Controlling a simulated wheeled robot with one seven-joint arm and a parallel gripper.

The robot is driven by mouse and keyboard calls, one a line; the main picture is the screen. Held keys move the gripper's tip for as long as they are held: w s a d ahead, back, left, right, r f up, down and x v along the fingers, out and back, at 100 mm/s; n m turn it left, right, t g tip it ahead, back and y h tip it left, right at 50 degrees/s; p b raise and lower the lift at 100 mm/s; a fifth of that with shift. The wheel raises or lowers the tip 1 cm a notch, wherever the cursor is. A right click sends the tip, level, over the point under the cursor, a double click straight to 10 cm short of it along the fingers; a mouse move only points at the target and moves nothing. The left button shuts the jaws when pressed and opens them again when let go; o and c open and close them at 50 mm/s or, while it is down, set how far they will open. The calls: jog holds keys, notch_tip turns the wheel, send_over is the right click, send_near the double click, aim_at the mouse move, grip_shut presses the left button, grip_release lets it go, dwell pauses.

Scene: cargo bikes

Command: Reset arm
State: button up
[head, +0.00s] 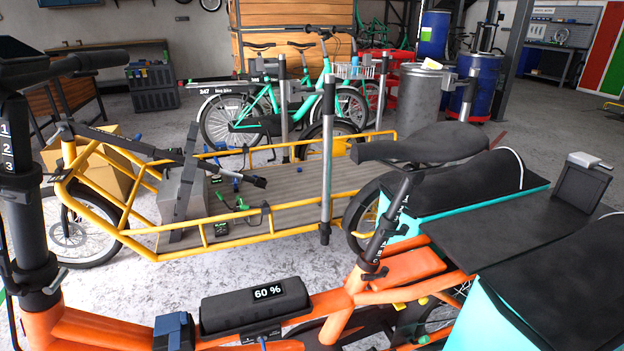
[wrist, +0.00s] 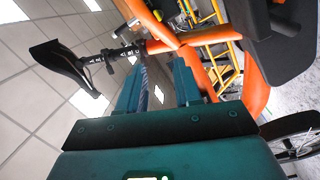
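My gripper (wrist: 158,62) shows in the wrist view with two teal fingers reaching up from a wide teal body. The fingers stand apart, with a gap between them. A thin grey-blue strip runs along the inner side of the left finger; I cannot tell whether it is part of the finger. No held object is clear. Beyond the fingertips is the orange bike frame (wrist: 258,92), with a black saddle (wrist: 68,66) to the left. I cannot make out my gripper in the head view.
In the head view, the orange cargo bike (head: 400,268) fills the front, with a battery reading 60 % (head: 255,305). A yellow-framed cargo bike (head: 170,252) stands behind it. Turquoise bikes (head: 270,100) and blue barrels (head: 480,85) are farther back. Bare floor (head: 180,120) lies between.

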jog(key=s+a+r+m+h, duration=0.1)
jog(key=s+r+m, duration=0.25)
jog(key=s, duration=0.45)
jog(key=s+r+m+h, duration=0.1)
jog(key=s+r+m, duration=0.25)
jog(key=s, duration=0.55)
jog(key=s+r+m+g+h, duration=0.1)
jog(key=s+r+m+g, duration=0.2)
jog(key=s+r+m, duration=0.8)
notch_tip(320, 180, up, 18)
jog(key=s+n+p, duration=0.1)
jog(key=n+p, duration=0.1)
jog(key=p, duration=1.3)
jog(key=shift+s+a+r+p, duration=0.15)
jog(key=shift+s+p, duration=0.15)
jog(key=shift+s, duration=0.05)
